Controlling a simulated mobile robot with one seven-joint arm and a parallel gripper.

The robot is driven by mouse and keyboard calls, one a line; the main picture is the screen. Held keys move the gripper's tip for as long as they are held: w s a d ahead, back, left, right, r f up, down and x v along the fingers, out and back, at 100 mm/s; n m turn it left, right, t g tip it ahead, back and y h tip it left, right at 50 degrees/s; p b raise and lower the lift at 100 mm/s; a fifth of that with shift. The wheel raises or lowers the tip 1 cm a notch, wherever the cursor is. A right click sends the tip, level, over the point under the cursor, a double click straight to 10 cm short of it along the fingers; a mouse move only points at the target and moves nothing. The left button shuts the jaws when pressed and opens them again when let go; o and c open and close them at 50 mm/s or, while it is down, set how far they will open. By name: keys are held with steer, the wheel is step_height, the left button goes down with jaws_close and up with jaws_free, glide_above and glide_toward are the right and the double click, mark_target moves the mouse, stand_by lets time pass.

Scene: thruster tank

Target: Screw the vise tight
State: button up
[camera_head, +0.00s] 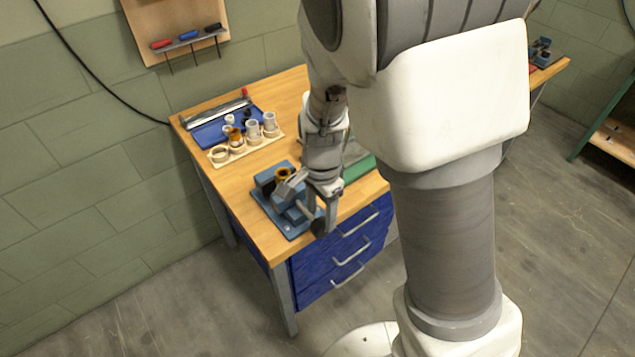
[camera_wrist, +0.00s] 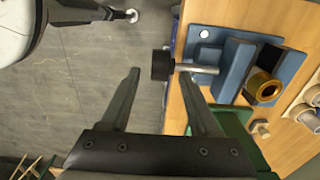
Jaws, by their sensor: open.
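The blue vise (camera_head: 280,207) sits at the near corner of the wooden bench, with a brass-coloured ring (camera_head: 283,174) at its jaws. In the wrist view, the vise (camera_wrist: 232,70) is at the upper right with the ring (camera_wrist: 262,86) beside a dark jaw face. Its grey screw shaft (camera_wrist: 203,69) sticks out left past the bench edge and ends in a black knob (camera_wrist: 162,65). My gripper (camera_wrist: 160,76) is open and empty. Its fingertips lie either side of the knob in the picture; whether the knob is within their reach in depth I cannot tell.
The bench top (camera_head: 240,182) carries a rack of several fittings (camera_head: 240,145) and a blue tray (camera_head: 215,130) behind the vise. A green thing (camera_head: 358,171) lies right of my gripper. Blue drawers (camera_head: 345,250) with handles are below. The floor in front is clear.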

mark_target(321, 223)
step_height(321, 223, down, 5)
steer(key=shift+f+b, duration=0.1)
steer(key=shift+b, duration=0.3)
jaws_close()
